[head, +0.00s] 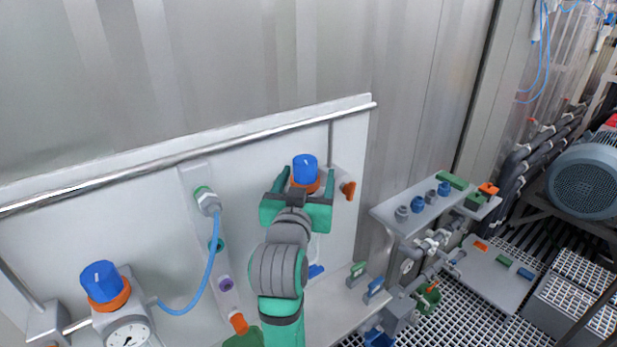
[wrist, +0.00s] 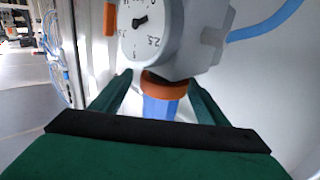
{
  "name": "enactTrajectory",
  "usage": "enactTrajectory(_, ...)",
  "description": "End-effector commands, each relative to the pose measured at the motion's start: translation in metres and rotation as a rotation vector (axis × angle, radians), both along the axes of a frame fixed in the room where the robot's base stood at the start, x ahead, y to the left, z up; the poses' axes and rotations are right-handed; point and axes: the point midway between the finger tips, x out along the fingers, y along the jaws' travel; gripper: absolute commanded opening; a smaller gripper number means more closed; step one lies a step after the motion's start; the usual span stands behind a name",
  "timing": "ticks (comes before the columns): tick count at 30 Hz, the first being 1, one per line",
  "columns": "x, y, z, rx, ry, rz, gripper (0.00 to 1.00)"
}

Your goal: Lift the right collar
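The right collar (head: 313,186) is an orange ring just under a blue knob (head: 305,167) on the right-hand regulator. It also shows in the wrist view as an orange band (wrist: 165,87), between the grey gauge body (wrist: 185,45) and the blue knob, which appears upside down there. My gripper (head: 306,179) is open, with one green finger on each side of the collar. In the wrist view, a gap shows between the left finger and the collar; contact on the right is unclear. My gripper and wrist hide most of the right regulator in the head view.
A left regulator has its own orange collar (head: 109,296) and blue knob (head: 101,279). A blue hose (head: 207,270) runs to a fitting between them. A metal rail (head: 230,144) crosses above. An orange lever (head: 348,190) is close on the right. A shelf with small valves (head: 425,205) stands further right.

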Motion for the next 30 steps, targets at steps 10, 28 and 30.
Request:
enactTrajectory(10, 0.0, 0.003, 0.002, 0.0, 0.0, 0.005, 0.09)
enactTrajectory(28, -0.001, -0.002, 0.016, -0.001, -0.006, -0.002, 0.69)
enactTrajectory(30, -0.001, -0.003, 0.016, -0.001, -0.004, -0.003, 0.69)
